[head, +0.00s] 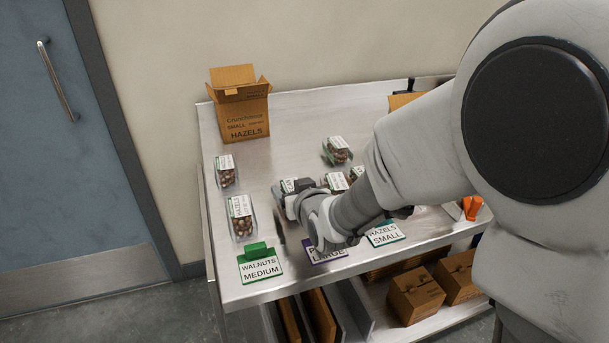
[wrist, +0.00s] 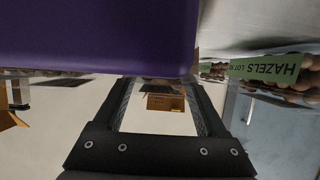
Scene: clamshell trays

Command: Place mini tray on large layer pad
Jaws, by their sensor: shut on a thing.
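My gripper (head: 303,186) is low over the middle of the table, beside a small clear nut tray with a green-and-white label (head: 288,185). My wrist and hand cover much of this spot. The gripper is shut on the mini tray, but the hold itself is largely hidden. The purple-edged card reading LARGE (head: 325,254) lies near the front edge, partly under my wrist. In the wrist view, a broad purple surface (wrist: 100,35) fills the upper left and hides the fingertips. A green HAZELS label (wrist: 270,69) shows upside down at right.
Other nut trays stand at left (head: 241,216), farther back at left (head: 226,171), and at the back (head: 337,151). A HAZELS carton (head: 245,115) is at the back left. Green WALNUTS MEDIUM (head: 260,266) and HAZELS SMALL (head: 385,234) cards line the front.

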